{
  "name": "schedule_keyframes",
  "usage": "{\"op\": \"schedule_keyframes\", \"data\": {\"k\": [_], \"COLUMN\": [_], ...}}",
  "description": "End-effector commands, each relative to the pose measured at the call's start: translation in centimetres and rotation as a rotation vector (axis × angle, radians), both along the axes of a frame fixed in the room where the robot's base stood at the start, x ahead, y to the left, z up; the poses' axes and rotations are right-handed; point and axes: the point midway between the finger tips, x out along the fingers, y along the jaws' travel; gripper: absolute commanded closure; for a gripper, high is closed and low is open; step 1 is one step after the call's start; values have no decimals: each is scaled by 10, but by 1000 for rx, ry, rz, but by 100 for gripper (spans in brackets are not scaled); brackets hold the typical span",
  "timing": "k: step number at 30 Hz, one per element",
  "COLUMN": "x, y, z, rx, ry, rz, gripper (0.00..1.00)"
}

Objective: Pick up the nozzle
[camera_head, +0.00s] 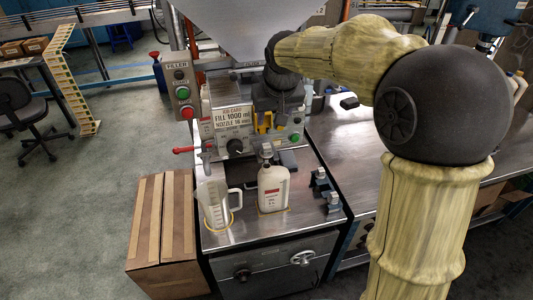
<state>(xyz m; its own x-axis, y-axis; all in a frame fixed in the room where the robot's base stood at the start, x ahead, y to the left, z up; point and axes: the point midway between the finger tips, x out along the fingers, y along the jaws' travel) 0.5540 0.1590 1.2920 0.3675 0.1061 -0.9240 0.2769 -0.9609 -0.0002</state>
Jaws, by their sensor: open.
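My arm reaches from the right over the filling machine (225,88). My gripper (267,123) hangs in front of the machine's face, with small yellow fingertips apart and nothing seen between them. Two small blue-grey pieces, one at the back (320,180) and one at the front (333,203), stand at the right edge of the steel worktop (245,233). They may be nozzles or their holders; I cannot tell which. They are to the right of and below my gripper, apart from it. A grey fitting (266,151) shows above the white bottle (273,188).
A clear measuring jug (214,204) stands left of the bottle. A job card (226,119) reads fill 1000 ml, nozzle 16 mm. A red-handled lever (184,150) sticks out left. A cardboard box (162,220) stands left of the worktop. A steel bench (350,150) lies right.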

Motion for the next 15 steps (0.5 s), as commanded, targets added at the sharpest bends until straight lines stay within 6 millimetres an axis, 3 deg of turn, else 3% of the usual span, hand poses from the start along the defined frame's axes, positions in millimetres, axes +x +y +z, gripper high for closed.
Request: {"op": "schedule_keyframes", "data": {"k": [8,15], "x": [2,16], "y": [0,4], "z": [-6,-41], "rx": [-2,-2], "ry": [3,7], "rz": [0,0], "gripper": [51,51]}}
